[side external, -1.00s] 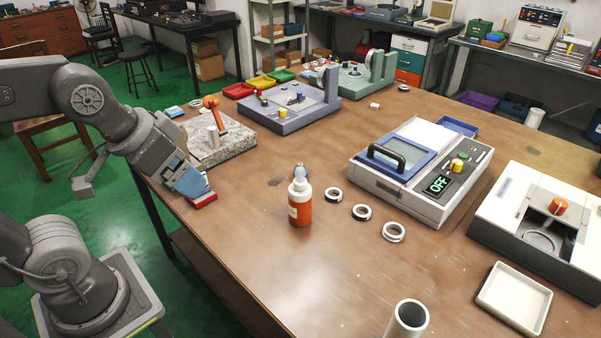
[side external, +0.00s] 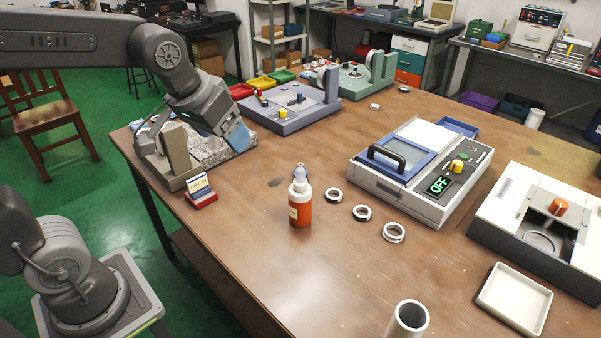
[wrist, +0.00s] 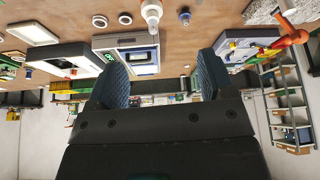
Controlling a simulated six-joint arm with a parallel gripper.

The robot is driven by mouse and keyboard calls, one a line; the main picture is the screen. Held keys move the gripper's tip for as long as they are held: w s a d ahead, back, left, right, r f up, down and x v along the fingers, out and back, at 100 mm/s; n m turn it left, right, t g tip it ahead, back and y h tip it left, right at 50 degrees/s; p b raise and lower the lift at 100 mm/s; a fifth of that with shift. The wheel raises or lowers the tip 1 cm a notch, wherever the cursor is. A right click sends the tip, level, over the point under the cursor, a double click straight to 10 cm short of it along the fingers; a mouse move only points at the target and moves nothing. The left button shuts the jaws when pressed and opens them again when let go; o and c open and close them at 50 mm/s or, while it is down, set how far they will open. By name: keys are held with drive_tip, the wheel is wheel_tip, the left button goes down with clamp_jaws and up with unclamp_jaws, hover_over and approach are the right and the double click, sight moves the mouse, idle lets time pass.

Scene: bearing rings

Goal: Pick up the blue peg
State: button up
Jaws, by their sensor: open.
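A small blue upright piece (side external: 300,97), which looks like the blue peg, stands on the grey-purple fixture (side external: 318,115) at the back middle of the table in the side view. My gripper (side external: 238,138) is in front of the speckled stone block, to the left of and nearer than that fixture, apart from the peg. In the wrist view my gripper's two fingers (wrist: 160,78) are spread wide, with nothing held between them. The fixture (wrist: 240,48) shows there just right of the fingers; the peg is too small to tell there.
The stone block (side external: 205,150) is partly hidden by my arm; its orange arm (wrist: 290,38) shows in the wrist view.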

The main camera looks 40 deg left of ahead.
drive_tip(key=w+a+f+n+y, duration=0.1)
drive_tip(key=w+a+f, duration=0.1)
drive_tip(key=w, duration=0.5)
drive_tip(key=w+a+f+n, duration=0.1)
drive_tip(key=w+a+f, duration=0.15)
drive_tip(key=w, duration=0.55)
drive_tip(key=n+g, duration=0.2)
drive_tip(key=n, duration=0.1)
approach(300, 166)
drive_tip(key=shift+t+y, duration=0.3)
drive_tip(key=shift+y, duration=0.1)
drive_tip(key=x, duration=0.6)
drive_tip(key=shift+w+d+f, duration=0.25)
drive_tip(key=shift+w, duration=0.1)
drive_tip(key=x, duration=0.2)
drive_tip(key=s+x, duration=0.1)
drive_tip(key=x, duration=0.1)
drive_tip(key=shift+f, duration=0.2)
drive_tip(key=shift+w+a+f, duration=0.15)
drive_tip(key=shift+w+f, duration=0.1)
drive_tip(key=shift+f, duration=0.2)
drive_tip(key=shift+c, duration=0.4)
drive_tip(key=shift+r, duration=0.1)
drive_tip(key=c, duration=1)
